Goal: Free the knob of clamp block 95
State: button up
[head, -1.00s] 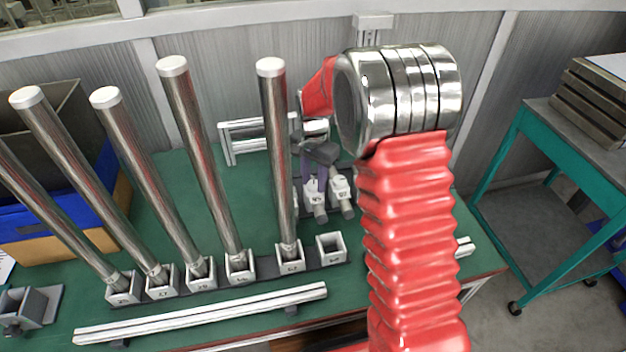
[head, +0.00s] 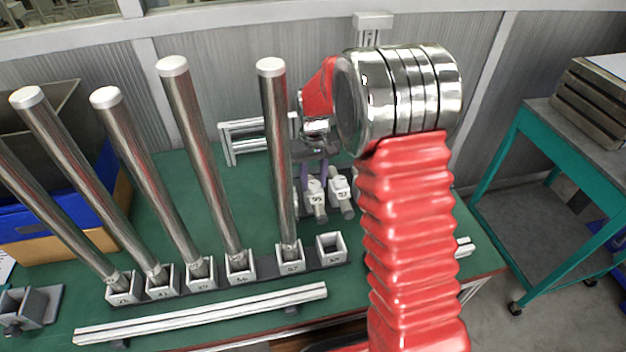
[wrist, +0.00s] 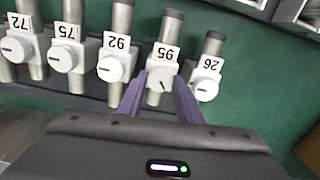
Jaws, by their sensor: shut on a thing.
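Clamp block 95 (wrist: 163,56) is white, sits on a grey post, and has a round white knob (wrist: 160,84) with a dark line mark. The mark is slanted, while the marks on neighbouring knobs lie nearly level. My gripper (wrist: 161,88) is shut on this knob, one purple finger at each side. In the head view, block 95 (head: 317,198) is in the rear cluster on the green bench, and only part of my gripper's purple fingers (head: 303,173) shows beside it; my arm hides much of the area.
Tall steel rods (head: 278,150) stand in numbered sockets in front. An empty socket (head: 332,246) is beside them.

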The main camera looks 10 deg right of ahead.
aim_at(313, 184)
jog(key=n, duration=0.5)
jog(key=shift+w+r+n, duration=0.1)
jog(key=shift+w+n, duration=0.05)
jog(key=shift+n, duration=0.15)
jog(key=n, duration=0.4)
jog(key=shift+n, duration=0.3)
jog(key=o, duration=1)
jog(key=shift+o, duration=0.2)
notch_tip(313, 184, up, 14)
jog(key=shift+f, duration=0.2)
